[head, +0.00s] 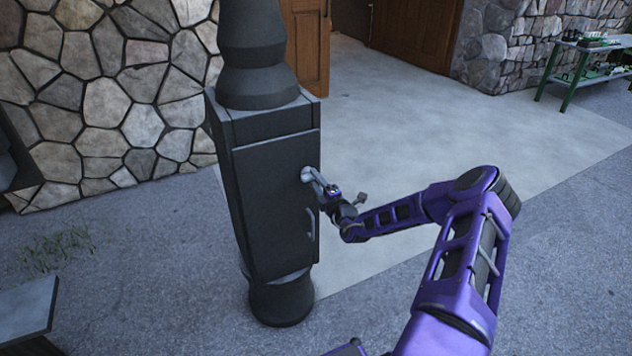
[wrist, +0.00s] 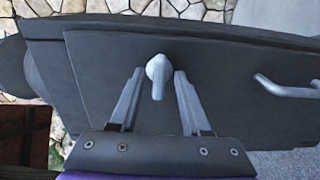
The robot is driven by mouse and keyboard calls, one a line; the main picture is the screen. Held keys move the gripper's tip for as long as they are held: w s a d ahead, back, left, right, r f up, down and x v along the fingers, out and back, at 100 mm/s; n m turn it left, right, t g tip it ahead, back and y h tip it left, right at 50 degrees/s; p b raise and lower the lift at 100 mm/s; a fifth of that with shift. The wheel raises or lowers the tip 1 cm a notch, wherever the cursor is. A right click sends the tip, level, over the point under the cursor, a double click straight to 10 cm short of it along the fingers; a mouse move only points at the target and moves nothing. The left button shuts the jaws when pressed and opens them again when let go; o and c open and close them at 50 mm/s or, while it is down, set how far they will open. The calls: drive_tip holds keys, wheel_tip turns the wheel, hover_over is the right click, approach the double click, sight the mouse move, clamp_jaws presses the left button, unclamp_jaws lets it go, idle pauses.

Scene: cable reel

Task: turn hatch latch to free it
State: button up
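The hatch (head: 270,205) is a dark grey door on the front of a dark upright column. The latch (wrist: 157,76) is a light grey knob with a lever, set on the door; in the head view it shows as a pale spot (head: 307,174) near the door's upper right edge. My gripper (wrist: 157,80) is open in front of the door, with one finger on each side of the latch lever. Gaps show between the lever and both fingers. In the head view my gripper (head: 322,180) is at the latch, and its fingertips partly hide it.
A light grey handle (head: 311,224) is on the door below the latch; it also shows at the right in the wrist view (wrist: 287,87). A stone wall (head: 100,110) stands behind on the left. A green-legged table (head: 580,65) is far right.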

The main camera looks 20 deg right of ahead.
drive_tip(key=shift+s, duration=0.15)
drive_tip(key=s, duration=1.7)
drive_tip(key=shift+d, duration=0.3)
